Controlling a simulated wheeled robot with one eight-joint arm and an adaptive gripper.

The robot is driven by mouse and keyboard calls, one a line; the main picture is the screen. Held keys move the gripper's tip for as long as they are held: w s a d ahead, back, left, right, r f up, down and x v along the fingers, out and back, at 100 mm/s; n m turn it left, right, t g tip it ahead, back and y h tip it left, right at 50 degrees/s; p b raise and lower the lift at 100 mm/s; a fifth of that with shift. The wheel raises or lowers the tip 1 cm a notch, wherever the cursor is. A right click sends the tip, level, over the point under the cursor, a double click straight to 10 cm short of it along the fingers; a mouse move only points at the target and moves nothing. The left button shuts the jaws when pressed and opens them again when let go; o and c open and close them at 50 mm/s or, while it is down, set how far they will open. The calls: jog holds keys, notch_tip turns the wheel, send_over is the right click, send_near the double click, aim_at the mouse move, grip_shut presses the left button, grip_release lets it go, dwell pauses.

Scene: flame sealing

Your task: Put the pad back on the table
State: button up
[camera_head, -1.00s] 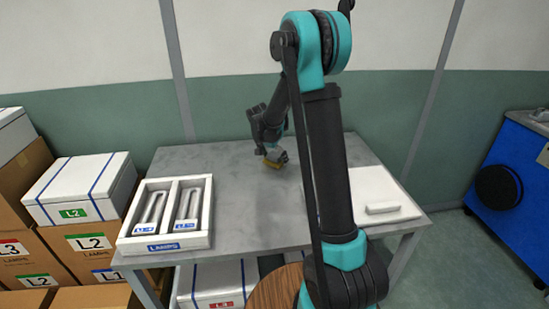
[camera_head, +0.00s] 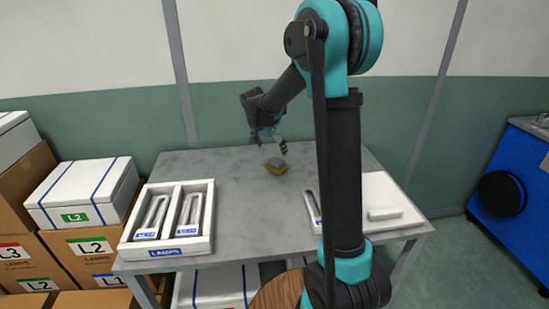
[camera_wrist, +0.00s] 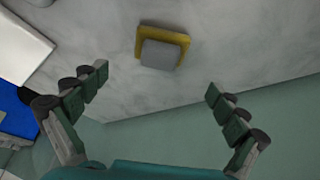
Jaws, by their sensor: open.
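The pad (camera_head: 277,166), grey on top with a yellow-brown base, lies flat on the grey table (camera_head: 240,215) towards its back middle. It also shows in the wrist view (camera_wrist: 162,47), near the top centre. My gripper (camera_head: 269,141) is above and behind the pad, apart from it. In the wrist view my gripper's two fingers (camera_wrist: 157,82) are spread wide with nothing between them, and the pad lies beyond the fingertips.
A white tray (camera_head: 207,247) with lamp tubes stands at the table's front left. A white board (camera_head: 408,218) with a block lies at the right, beside another lamp tube (camera_head: 312,208) partly behind my arm. Boxes (camera_head: 82,192) stack at the left. The table's middle is clear.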

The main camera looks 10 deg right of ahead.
jog(key=shift+v, duration=1.5)
